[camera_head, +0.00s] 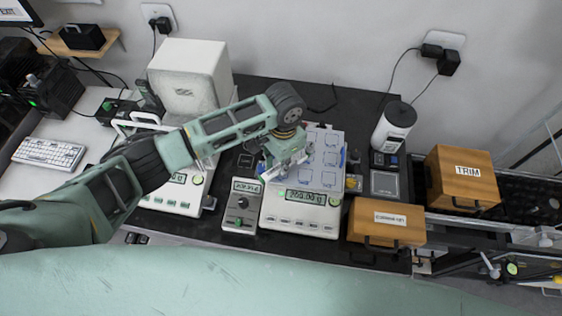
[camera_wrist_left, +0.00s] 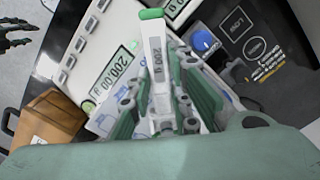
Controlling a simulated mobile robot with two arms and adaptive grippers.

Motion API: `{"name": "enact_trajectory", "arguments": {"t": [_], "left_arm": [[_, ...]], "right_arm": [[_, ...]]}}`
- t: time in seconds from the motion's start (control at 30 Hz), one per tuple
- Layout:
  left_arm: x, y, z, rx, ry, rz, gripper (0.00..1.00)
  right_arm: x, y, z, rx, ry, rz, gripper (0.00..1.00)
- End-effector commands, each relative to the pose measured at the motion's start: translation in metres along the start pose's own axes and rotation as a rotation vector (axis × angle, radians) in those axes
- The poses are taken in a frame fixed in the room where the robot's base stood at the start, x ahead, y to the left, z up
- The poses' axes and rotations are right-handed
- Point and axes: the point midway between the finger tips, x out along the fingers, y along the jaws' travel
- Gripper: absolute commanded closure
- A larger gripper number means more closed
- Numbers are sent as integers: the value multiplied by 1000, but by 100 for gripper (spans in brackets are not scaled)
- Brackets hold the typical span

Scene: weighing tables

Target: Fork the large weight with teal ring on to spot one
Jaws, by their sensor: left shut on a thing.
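My left gripper (camera_head: 287,165) is over the plate (camera_head: 329,140) of the front scale (camera_head: 302,210). It also shows in the left wrist view (camera_wrist_left: 160,118). Its fingers are shut on a white bar with a green end (camera_wrist_left: 152,40), which looks like the fork's handle and bears labels I cannot read surely. The plate carries blue outlined spots; I cannot tell which is spot one. I cannot make out a large weight with a teal ring; the gripper hides part of the plate. The scale's display seems to read 200.00. My right gripper is not in the head view.
A wooden box (camera_head: 386,222) stands right of the scale, and a TRIM box (camera_head: 461,178) farther right. A small grey device (camera_head: 241,205) and another scale (camera_head: 176,193) are at left. A white canister (camera_head: 392,128) stands behind. A dark finger-like shape (camera_wrist_left: 15,35) is unclear.

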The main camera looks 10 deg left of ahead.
Motion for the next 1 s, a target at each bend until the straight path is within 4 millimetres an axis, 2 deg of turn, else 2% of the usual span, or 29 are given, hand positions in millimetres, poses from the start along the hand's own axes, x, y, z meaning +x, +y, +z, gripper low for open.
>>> {"name": "enact_trajectory", "arguments": {"t": [1.0], "left_arm": [[0,0,12,0,0,0,100]], "right_arm": [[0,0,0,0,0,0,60]]}}
